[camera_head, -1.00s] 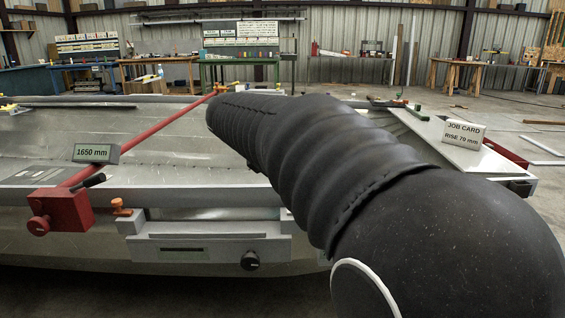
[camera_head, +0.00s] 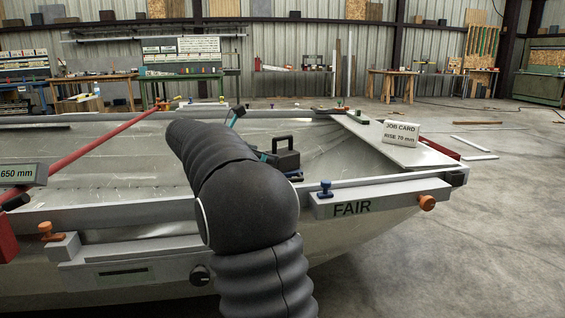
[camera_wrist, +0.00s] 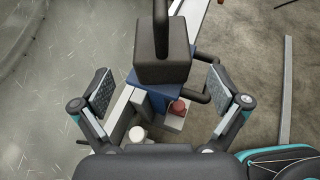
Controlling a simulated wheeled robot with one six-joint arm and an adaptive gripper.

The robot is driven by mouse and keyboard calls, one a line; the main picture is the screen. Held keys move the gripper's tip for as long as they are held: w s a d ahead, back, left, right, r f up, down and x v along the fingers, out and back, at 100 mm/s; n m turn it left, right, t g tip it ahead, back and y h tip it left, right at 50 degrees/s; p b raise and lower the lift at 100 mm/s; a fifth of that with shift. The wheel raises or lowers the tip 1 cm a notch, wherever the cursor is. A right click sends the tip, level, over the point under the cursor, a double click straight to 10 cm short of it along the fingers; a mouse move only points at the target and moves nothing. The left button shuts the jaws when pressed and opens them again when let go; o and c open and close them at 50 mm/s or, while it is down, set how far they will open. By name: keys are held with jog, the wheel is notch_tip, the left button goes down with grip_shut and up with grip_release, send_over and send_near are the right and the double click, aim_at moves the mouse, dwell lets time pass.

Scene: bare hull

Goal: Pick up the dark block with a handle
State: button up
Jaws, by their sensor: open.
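The dark block with a handle (camera_head: 283,159) stands near the hull's near rim in the head view, left of the FAIR bar. In the wrist view the dark block (camera_wrist: 163,68) shows at top centre, with its bar-like handle rising toward the top edge. A blue piece (camera_wrist: 149,94) shows just below it, partly covered. My gripper (camera_wrist: 159,88) is open and empty, one padded finger on each side of the picture, with the block lying between and beyond them. No contact shows. In the head view my arm hides most of the gripper.
The grey FAIR bar (camera_head: 380,199) with a blue knob (camera_head: 325,188) and an orange knob lies along the near rim. The job card (camera_head: 401,134) stands on the hull's end plate. A red bar (camera_head: 85,155) crosses at left. In the wrist view a red knob (camera_wrist: 177,107) sits close below the block.

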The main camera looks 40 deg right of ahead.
jog(key=shift+f+b+x, duration=0.2)
jog(key=shift+b+x, duration=0.55)
jog(key=shift+x, duration=2.85)
jog(key=shift+s+a, duration=0.1)
jog(key=shift+a, duration=0.05)
jog(key=c, duration=1.8)
jog(key=shift+r, duration=0.15)
grip_shut()
jog(key=shift+r, duration=0.1)
